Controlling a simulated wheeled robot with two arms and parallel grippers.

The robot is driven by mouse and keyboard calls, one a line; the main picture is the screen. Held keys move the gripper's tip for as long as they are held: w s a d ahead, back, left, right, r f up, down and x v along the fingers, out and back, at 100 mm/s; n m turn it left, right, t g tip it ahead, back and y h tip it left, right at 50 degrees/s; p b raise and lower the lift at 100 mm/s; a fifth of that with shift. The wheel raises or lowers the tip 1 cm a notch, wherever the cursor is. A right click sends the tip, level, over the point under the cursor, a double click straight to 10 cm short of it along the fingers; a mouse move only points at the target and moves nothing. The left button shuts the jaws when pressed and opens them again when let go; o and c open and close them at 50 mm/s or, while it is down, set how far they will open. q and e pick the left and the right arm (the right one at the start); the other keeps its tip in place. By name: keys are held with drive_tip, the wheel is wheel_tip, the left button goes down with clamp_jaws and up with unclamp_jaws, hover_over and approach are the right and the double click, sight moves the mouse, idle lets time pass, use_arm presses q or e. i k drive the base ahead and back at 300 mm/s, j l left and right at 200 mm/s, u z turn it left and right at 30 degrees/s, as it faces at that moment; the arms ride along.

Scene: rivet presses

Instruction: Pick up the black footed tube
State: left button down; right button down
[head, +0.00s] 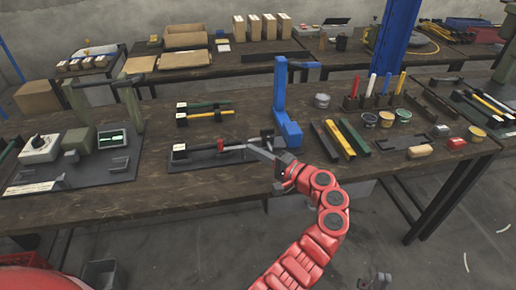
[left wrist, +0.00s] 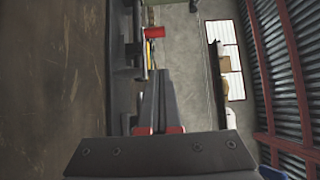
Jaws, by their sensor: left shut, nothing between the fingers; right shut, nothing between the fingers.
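A long black bar (head: 197,154), which looks like the black tube, lies on a dark base plate on the near part of the table; its foot is not clear. A red piece (head: 220,145) stands on it, and a red piece also shows in the left wrist view (left wrist: 154,32). My left gripper (head: 254,149) is shut and empty, just right of this bar's right end. Its closed fingers (left wrist: 159,95) show in the left wrist view with nothing between them. My right gripper (head: 376,283) shows only partly at the bottom edge, shut and apart from everything.
A blue press post (head: 281,95) stands just behind my left gripper. A green tube (head: 207,104) and a yellow tube (head: 210,114) lie behind the black bar. A grey fixture (head: 75,160) is at left. Channel bars (head: 340,140) and several cups are at right.

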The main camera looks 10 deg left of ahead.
sight(181, 153)
drive_tip(key=k+l, duration=0.1)
drive_tip(key=l, duration=0.25)
drive_tip(key=k+l, duration=0.1)
drive_tip(key=l, duration=0.25)
drive_tip(key=k+l, duration=0.1)
drive_tip(key=l, duration=0.2)
drive_tip(key=k+l, duration=0.15)
drive_tip(key=l, duration=0.2)
